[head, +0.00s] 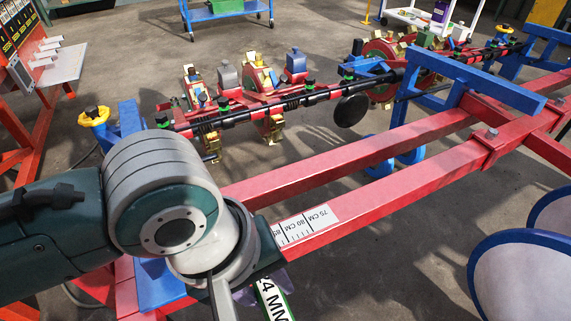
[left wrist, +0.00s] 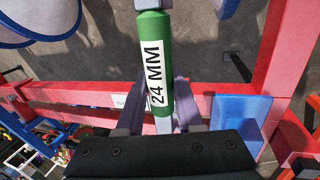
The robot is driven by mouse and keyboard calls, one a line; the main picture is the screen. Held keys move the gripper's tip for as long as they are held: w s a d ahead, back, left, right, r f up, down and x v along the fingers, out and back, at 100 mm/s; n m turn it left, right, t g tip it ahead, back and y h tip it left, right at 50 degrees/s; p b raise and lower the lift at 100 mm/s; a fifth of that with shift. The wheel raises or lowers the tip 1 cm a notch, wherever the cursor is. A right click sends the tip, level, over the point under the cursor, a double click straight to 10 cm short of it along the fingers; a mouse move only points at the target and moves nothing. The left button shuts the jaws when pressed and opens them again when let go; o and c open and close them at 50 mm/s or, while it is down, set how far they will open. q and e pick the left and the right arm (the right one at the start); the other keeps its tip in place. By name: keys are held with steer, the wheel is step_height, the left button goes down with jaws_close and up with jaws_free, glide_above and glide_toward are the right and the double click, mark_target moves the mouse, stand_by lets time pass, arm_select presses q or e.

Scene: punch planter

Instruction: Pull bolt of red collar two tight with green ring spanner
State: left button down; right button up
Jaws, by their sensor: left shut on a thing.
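My left gripper (head: 262,288) is low in the head view, above the near red frame beam. It is shut on a green tool handle marked 24 MM (head: 275,298), the spanner. Beyond the beams, a black toolbar (head: 290,103) carries several red punch units (head: 262,103) with dark bolts (head: 223,106) on green bases. I cannot tell which is collar two.
Red beams (head: 345,150) with a centimetre scale (head: 305,225) lie between my arm and the toolbar. A blue crossbar (head: 470,78) stands right. White-faced discs with blue rims (head: 525,275) are at lower right. A blue cart (head: 228,10) stands behind on open floor.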

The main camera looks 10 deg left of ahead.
arm_select(q)
steer(key=shift+f+b, duration=0.3)
steer(key=shift+f, duration=0.25)
stand_by(0.4)
steer(key=shift+f+b, duration=1.1)
steer(key=shift+f, duration=0.7)
steer(key=shift+s+a+r+p, duration=0.1)
steer(key=shift+s+a+p, duration=0.05)
steer(key=shift+a+p, duration=0.15)
steer(key=s+a+m+g+p, duration=0.1)
steer(key=a+m+g, duration=0.1)
steer(key=a+m, duration=0.7)
steer(key=shift+a+m, duration=0.15)
steer(key=shift+m, duration=0.15)
stand_by(0.8)
